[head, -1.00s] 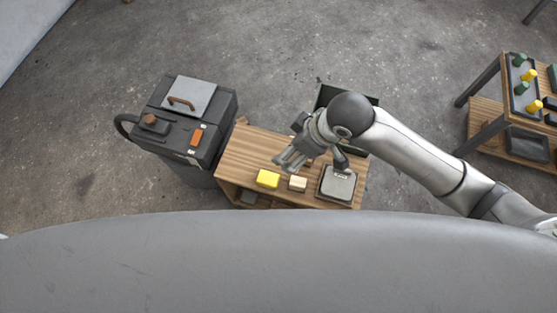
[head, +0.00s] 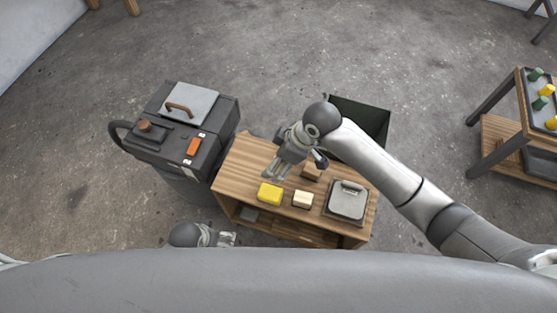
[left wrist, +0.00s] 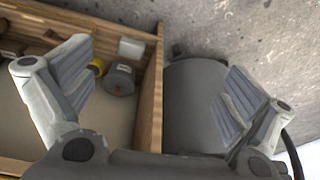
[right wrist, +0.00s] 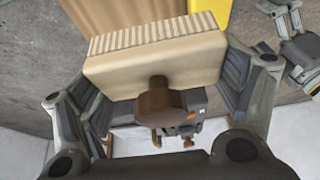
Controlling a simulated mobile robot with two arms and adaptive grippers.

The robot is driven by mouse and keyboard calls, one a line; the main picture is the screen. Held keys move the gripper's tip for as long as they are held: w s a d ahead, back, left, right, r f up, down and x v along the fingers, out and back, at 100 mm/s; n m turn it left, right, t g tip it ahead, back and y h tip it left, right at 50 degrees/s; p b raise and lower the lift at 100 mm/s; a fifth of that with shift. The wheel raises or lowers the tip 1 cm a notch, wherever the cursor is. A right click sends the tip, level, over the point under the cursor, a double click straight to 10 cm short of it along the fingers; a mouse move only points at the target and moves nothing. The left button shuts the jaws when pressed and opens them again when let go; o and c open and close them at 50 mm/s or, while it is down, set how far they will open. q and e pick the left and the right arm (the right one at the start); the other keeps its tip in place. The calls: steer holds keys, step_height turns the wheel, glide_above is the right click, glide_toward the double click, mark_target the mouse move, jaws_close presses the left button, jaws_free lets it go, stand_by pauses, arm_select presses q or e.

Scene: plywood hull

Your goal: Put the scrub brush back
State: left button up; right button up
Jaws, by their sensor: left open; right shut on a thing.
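The scrub brush (right wrist: 150,65), a tan block with a ribbed bristle edge and a brown knob, fills the space between my right fingers in the right wrist view. In the head view it shows as a small brown block (head: 311,172) between the fingers of my right gripper (head: 297,171), over the back of the wooden table. The right gripper is shut on it; whether it touches the tabletop is unclear. My left gripper (head: 228,240) is low by the table's front left corner, open and empty; its spread fingers also show in the left wrist view (left wrist: 160,100).
A yellow block (head: 270,193), a cream block (head: 302,200) and a grey square-topped item (head: 347,202) sit along the table's (head: 236,172) front. A dark machine (head: 180,150) stands left, a dark open bin (head: 362,115) behind. The shelf (left wrist: 120,125) below holds small items.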

steer(key=w+f, duration=0.1)
steer(key=f, duration=0.1)
steer(key=w+f+b, duration=0.1)
steer(key=w+f, duration=0.1)
steer(key=shift+w+a, duration=0.1)
steer(key=shift+w+f+b, duration=0.35)
steer(key=shift+f+b, duration=0.05)
steer(key=shift+f, duration=0.05)
arm_select(q)
steer(key=w+b+v, duration=0.1)
steer(key=w+v, duration=0.1)
steer(key=v, duration=0.9)
steer(key=shift+w+r+t, duration=0.3)
steer(key=shift+w, duration=0.3)
arm_select(e)
steer(key=shift+f, duration=1.5)
steer(key=shift+f, duration=0.1)
steer(key=o, duration=0.8)
arm_select(q)
steer(key=shift+r, duration=0.1)
